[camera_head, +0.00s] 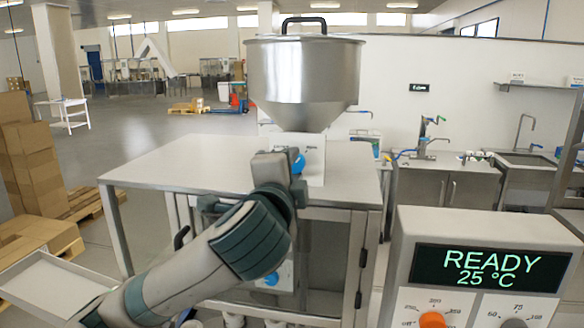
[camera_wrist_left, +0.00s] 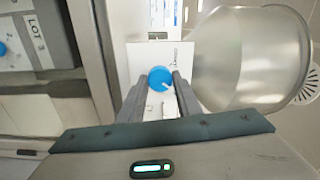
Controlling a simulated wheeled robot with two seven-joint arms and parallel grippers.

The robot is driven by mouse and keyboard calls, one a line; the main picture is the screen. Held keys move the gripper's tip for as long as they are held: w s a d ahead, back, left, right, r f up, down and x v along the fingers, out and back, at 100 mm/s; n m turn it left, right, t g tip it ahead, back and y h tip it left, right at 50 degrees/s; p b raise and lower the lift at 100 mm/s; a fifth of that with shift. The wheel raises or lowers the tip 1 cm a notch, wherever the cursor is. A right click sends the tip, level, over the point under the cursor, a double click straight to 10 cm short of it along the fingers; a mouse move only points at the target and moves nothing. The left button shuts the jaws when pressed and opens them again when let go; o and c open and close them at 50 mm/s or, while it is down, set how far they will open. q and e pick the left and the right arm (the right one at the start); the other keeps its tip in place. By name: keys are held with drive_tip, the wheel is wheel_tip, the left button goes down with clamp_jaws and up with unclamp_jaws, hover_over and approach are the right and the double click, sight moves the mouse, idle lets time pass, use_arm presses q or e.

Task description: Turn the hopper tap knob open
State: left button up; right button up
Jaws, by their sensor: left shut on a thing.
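The steel hopper (camera_head: 304,82) with a dark lid handle stands on the machine's table. It also fills the right of the left wrist view (camera_wrist_left: 245,60). The blue tap knob (camera_wrist_left: 160,79) sits on a white plate below the hopper, with a small white mark towards its lower right. In the head view the knob (camera_head: 299,164) shows just beyond my gripper. My left gripper (camera_wrist_left: 161,84) is shut on the knob, one finger on each side. In the head view the left gripper (camera_head: 274,162) partly hides the plate. My right gripper is not in view.
The steel table top (camera_head: 185,158) is bare left of my arm. A control panel (camera_head: 487,268) reading READY 25 °C stands at front right. A tray (camera_head: 50,290) lies at lower left. Cardboard boxes (camera_head: 33,165) and sinks (camera_head: 520,170) stand further off.

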use_arm(q)
drive_tip(key=shift+m, duration=0.6)
drive_tip(key=o, duration=1.1)
drive_tip(key=shift+w, duration=0.1)
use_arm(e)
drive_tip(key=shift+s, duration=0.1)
